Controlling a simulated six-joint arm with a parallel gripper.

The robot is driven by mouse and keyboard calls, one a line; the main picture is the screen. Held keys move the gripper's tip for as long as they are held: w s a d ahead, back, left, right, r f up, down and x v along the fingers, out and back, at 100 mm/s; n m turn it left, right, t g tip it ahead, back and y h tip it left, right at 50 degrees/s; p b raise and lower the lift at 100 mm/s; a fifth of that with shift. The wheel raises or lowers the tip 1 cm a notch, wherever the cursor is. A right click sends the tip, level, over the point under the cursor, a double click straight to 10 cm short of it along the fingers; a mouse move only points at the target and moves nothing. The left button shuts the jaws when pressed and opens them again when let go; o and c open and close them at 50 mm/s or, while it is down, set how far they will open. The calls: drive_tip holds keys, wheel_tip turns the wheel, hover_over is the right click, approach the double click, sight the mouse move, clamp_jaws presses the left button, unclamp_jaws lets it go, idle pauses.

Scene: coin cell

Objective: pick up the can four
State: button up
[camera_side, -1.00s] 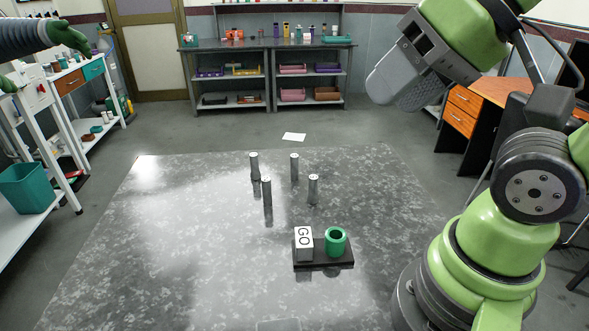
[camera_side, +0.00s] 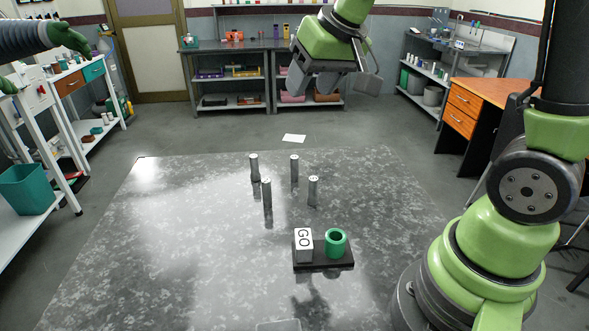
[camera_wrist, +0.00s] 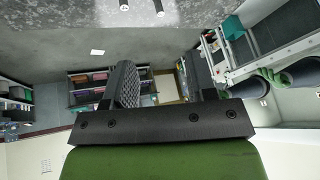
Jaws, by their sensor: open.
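Several slim grey metal cans stand upright on the table: a back left can (camera_side: 254,167), a back middle can (camera_side: 294,168), a front can (camera_side: 267,193) and a right can (camera_side: 313,191). Their top marks are too small to read, so I cannot tell which is can four. My gripper (camera_side: 332,84) is open and empty, high above the far part of the table, apart from all the cans. In the wrist view my gripper (camera_wrist: 162,78) shows two spread fingers, with two can ends (camera_wrist: 159,7) at the top edge.
A black base (camera_side: 330,263) near the cans carries a white GO block (camera_side: 304,245) and a green ring-shaped holder (camera_side: 336,242). The grey table (camera_side: 190,240) is clear on the left. Shelves (camera_side: 230,85) stand behind, and a teal bin (camera_side: 27,188) is at left.

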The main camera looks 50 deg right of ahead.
drive_tip(key=g, duration=0.1)
approach(295, 157)
drive_tip(key=a+r, duration=0.4)
drive_tip(key=shift+n+g+h, duration=0.3)
drive_tip(key=shift+h, duration=0.2)
drive_tip(key=x, duration=0.3)
drive_tip(key=d+x, duration=0.1)
drive_tip(key=x, duration=0.2)
drive_tip(key=s+d+x, duration=0.1)
drive_tip(key=x, duration=0.3)
drive_tip(key=shift+f, duration=0.1)
drive_tip(key=shift+d+x, duration=0.15)
drive_tip(key=shift+x, duration=1.35)
drive_tip(key=shift+d+x, duration=0.1)
drive_tip(key=shift+x, duration=1.35)
drive_tip(key=shift+c, duration=0.4)
clamp_jaws()
